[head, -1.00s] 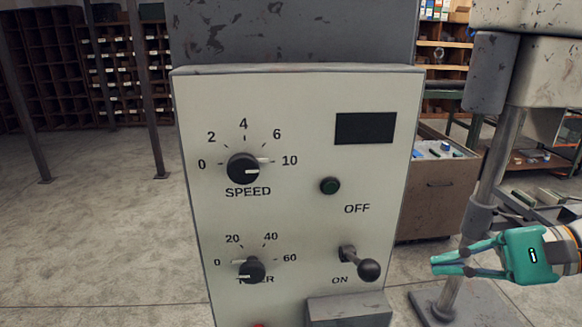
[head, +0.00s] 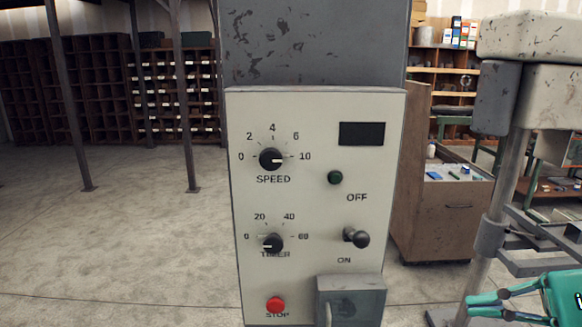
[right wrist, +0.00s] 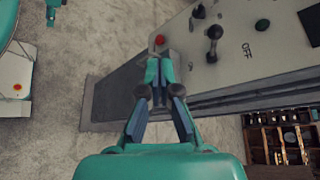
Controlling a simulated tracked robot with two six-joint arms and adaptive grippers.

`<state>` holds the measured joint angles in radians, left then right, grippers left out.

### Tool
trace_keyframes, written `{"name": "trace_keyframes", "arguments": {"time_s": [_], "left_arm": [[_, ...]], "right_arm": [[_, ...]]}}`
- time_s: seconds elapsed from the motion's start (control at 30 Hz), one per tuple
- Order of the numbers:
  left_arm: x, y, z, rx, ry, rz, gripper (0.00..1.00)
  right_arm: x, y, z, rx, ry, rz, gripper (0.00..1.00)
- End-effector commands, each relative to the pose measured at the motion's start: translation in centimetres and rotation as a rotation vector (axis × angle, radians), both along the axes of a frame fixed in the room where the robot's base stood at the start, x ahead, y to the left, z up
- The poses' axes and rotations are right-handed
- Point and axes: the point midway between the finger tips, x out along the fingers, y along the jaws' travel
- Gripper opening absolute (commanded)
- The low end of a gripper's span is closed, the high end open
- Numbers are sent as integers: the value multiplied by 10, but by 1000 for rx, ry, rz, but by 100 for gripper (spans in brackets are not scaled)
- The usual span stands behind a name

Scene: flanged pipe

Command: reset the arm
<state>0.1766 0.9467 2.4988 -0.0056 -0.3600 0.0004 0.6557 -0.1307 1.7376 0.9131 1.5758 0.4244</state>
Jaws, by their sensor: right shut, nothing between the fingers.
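My right gripper (head: 470,307) is at the lower right edge of the head view, teal and partly cut off. It is shut and empty, its fingertips together. It is apart from the control panel (head: 320,215) and to the right of it. In the right wrist view the shut fingers (right wrist: 159,68) show in front of the panel's side, with the red stop button (right wrist: 159,40) beyond the tips. My left gripper does not show in the head view.
The panel has a speed knob (head: 271,159), a timer knob (head: 273,243), a green button (head: 335,177), a lever switch (head: 357,237) and a red stop button (head: 275,305). A grey machine post (head: 498,190) stands at the right. Open floor (head: 120,235) lies at the left.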

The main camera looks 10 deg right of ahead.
Motion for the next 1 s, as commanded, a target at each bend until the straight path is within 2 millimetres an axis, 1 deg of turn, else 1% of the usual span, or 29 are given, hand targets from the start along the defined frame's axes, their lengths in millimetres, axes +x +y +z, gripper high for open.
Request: {"name": "trace_keyframes", "arguments": {"time_s": [0.03, 0.17, 0.33, 0.47, 0.57, 0.67, 0.7, 0.77, 0.8, 0.87, 0.9, 1.0], "left_arm": [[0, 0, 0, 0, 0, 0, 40], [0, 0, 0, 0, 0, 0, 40], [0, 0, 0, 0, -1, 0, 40], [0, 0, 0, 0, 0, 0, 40], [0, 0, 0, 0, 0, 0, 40], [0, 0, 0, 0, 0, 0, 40], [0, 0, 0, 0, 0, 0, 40], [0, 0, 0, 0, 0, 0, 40], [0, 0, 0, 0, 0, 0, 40], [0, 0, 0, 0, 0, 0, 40], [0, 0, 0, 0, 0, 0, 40], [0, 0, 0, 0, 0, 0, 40]], "right_arm": [[6, 0, -12, -4, 19, -4, 0], [18, 0, -38, -28, 54, -13, 0], [33, 1, -80, -71, 108, -22, 0], [45, 6, -124, -125, 158, -20, 0], [52, 11, -165, -180, 200, -9, 0], [56, 22, -219, -263, 251, 22, 0], [55, 28, -246, -308, 270, 44, 0], [51, 39, -290, -388, 294, 91, 0], [46, 47, -319, -448, 303, 131, 0], [35, 61, -363, -543, 304, 204, 0], [26, 71, -391, -608, 293, 263, 0], [-2, 97, -452, -761, 221, 428, 0]]}}
